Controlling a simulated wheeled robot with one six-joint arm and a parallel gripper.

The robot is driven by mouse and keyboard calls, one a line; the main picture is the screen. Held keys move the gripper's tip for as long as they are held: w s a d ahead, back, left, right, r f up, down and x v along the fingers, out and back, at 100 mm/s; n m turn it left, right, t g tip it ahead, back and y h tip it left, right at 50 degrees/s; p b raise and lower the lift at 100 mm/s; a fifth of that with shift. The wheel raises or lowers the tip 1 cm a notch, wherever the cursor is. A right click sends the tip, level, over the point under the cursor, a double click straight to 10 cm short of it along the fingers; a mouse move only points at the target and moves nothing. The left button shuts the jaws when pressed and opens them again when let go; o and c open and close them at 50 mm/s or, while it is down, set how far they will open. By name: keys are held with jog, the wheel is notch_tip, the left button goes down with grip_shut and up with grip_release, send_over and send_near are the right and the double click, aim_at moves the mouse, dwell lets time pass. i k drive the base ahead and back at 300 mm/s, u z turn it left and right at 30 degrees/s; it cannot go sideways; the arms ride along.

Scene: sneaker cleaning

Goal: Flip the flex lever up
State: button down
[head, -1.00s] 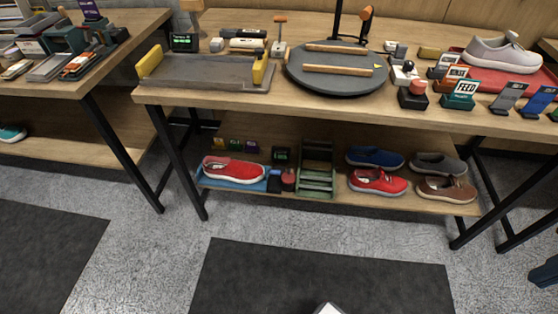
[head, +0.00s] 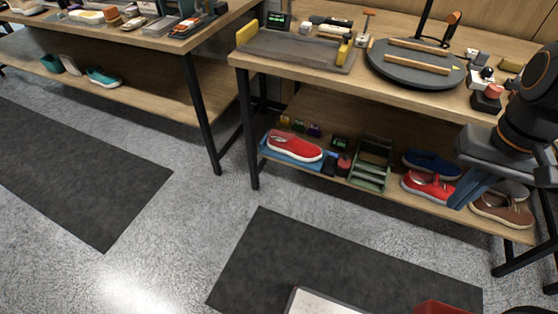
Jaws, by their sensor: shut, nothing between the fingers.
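I cannot tell for sure which part is the flex lever. A small upright lever with an orange top (head: 368,15) stands on the workbench behind the round dark turntable (head: 415,72). An orange-handled part (head: 452,28) stands beside a black post at the turntable's back. My gripper (head: 459,201) is at the right, its blue-grey fingers shut and empty, pointing down and left. In the picture it overlaps the shoes on the lower shelf, well apart from both orange-topped parts.
The workbench (head: 300,72) carries a grey tray (head: 295,50) with yellow ends, a small display (head: 278,21) and a red button (head: 487,98). Shoes, including a red one (head: 294,147), sit on the shelf below. A second table (head: 195,38) stands left.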

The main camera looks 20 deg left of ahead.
aim_at(334, 155)
jog(key=u, duration=2.3)
jog(key=k, duration=0.9)
jog(key=z, duration=1.65)
jog(key=i, duration=0.5)
jog(key=z, duration=0.05)
